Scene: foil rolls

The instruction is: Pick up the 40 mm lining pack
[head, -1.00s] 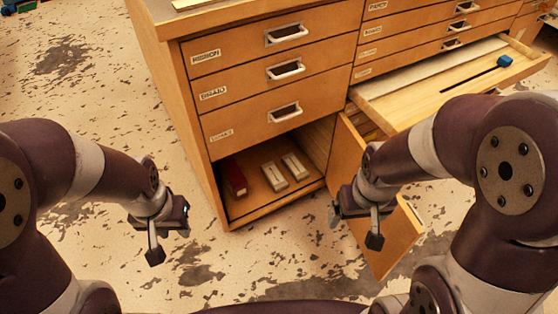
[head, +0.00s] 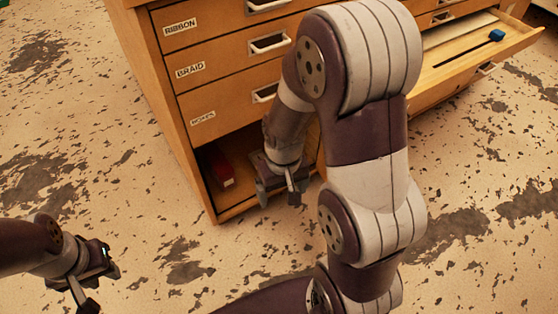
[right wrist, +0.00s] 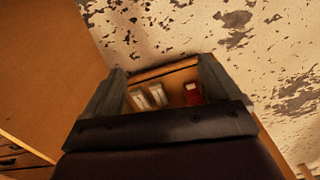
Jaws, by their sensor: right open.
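A red pack (head: 222,172) lies in the open bottom compartment (head: 240,207) of the wooden cabinet. It also shows in the right wrist view (right wrist: 192,94), beside two pale packs, one nearer it (right wrist: 158,95) and one farther (right wrist: 139,99). No size marking is legible, so I cannot tell which is the 40 mm lining pack. My right gripper (head: 280,192) is open and empty at the front of the compartment; my right arm hides the pale packs in the head view. In the right wrist view its fingers (right wrist: 163,90) frame the packs, apart from them. My left gripper (head: 98,283) is open and empty above the floor, at lower left.
Shut drawers labelled ribbon (head: 205,28), braid (head: 212,68) and a third (head: 215,112) sit above the compartment. An open drawer (head: 450,75) at right holds a blue object (head: 496,35). The speckled floor (head: 110,170) left of the cabinet is clear.

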